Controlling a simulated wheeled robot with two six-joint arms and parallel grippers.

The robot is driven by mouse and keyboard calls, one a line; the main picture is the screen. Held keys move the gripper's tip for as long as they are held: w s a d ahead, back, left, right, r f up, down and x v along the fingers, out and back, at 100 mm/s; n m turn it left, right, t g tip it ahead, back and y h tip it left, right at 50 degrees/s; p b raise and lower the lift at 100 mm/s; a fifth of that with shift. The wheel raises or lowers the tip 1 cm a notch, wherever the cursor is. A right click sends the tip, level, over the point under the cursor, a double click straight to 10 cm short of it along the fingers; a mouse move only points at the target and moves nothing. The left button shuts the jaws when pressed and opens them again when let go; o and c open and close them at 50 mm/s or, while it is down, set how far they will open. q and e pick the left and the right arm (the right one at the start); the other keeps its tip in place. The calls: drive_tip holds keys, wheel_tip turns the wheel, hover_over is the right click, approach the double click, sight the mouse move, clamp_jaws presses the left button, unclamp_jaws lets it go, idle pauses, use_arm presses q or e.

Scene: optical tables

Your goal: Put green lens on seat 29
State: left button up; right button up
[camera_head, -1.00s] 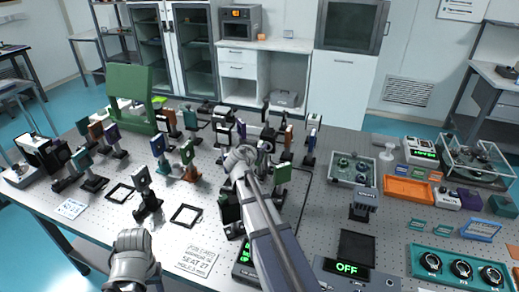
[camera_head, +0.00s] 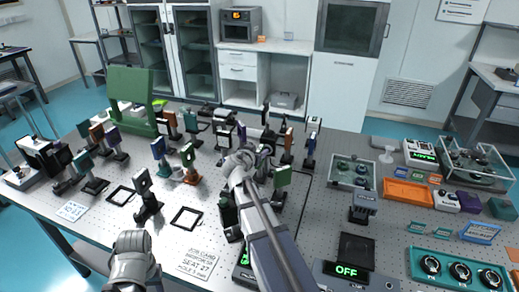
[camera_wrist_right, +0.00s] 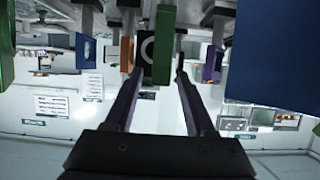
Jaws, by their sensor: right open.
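Several upright optics in coloured mounts stand on the perforated table. Green-faced ones include a plate (camera_head: 283,177) right of my right arm and another (camera_head: 188,156) left of it. I cannot tell which is the green lens. My right gripper (camera_wrist_right: 159,72) is open in the wrist view. A green-edged mount (camera_wrist_right: 162,58) and a black mount with a pale ring (camera_wrist_right: 147,47) show between or beyond its fingers; contact cannot be told. In the head view my right arm hides its fingers. My left arm shows only a grey joint at the bottom left. Seat 29 cannot be made out.
Black square frames (camera_head: 186,218) lie on the table. A job card (camera_head: 194,262) seems to read seat 27. Crowded mounts surround my right arm. An orange tray (camera_head: 408,193), a glass-sided box (camera_head: 352,171) and a teal dial panel (camera_head: 458,268) lie at right.

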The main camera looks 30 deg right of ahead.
drive_tip(key=p+v, duration=0.1)
drive_tip(key=v, duration=0.3)
drive_tip(key=shift+s+a+r, duration=0.2)
drive_tip(key=shift+s+r, duration=0.05)
drive_tip(key=shift+o, duration=0.2)
drive_tip(key=shift+s+a+r+p, duration=0.1)
drive_tip(key=shift+s+a+p, duration=0.1)
drive_tip(key=shift+a+p, duration=0.1)
drive_tip(key=shift+o, duration=0.2)
drive_tip(key=g+y+p, duration=0.1)
drive_tip(key=p, duration=0.1)
drive_tip(key=d+g+y+p, duration=0.1)
drive_tip(key=p, duration=0.2)
drive_tip(key=shift+w+d, duration=0.15)
drive_tip(key=shift+w, duration=0.25)
drive_tip(key=f, duration=0.1)
drive_tip(key=w+f+y, duration=0.1)
drive_tip(key=d+f+g+b, duration=0.1)
drive_tip(key=shift+w+d+f, duration=0.1)
drive_tip(key=shift+w+f, duration=0.05)
drive_tip(key=b+x, duration=0.3)
drive_tip(key=x, duration=0.2)
drive_tip(key=shift+w, duration=0.15)
clamp_jaws()
